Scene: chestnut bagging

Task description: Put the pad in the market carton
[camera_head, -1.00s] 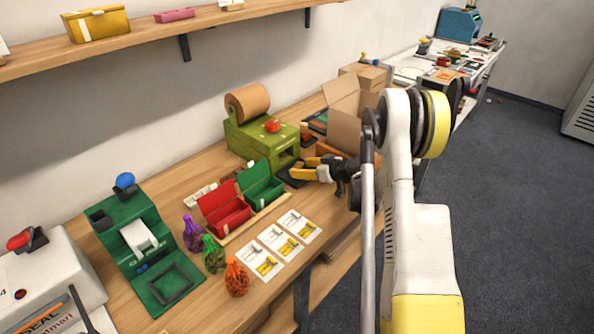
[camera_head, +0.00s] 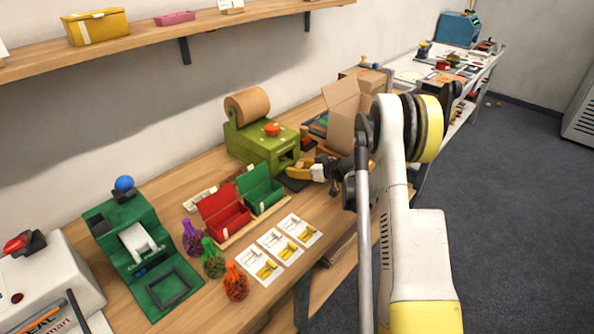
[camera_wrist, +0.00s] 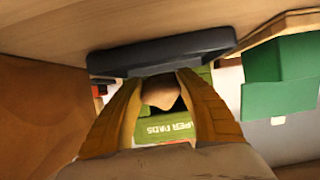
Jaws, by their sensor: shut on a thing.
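The pad is a small crumpled brown paper piece (camera_wrist: 161,91) between my fingertips in the wrist view; a bit of it shows in the head view (camera_head: 304,162). My gripper (camera_head: 298,171) has yellow fingers and is shut on the pad, just in front of the green pad machine (camera_head: 262,150). The machine's green face with "PAPER PADS" lettering shows past the fingers in the wrist view (camera_wrist: 160,133). The market carton (camera_head: 341,106) is an open cardboard box with raised flaps, right of the machine. My arm hides its lower front and its inside.
A red open box (camera_head: 224,214) and a green open box (camera_head: 262,192) stand just left of my gripper. Net bags (camera_head: 236,281), picture cards (camera_head: 279,246) and a green press (camera_head: 145,250) lie nearer. A wall shelf (camera_head: 200,28) runs above.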

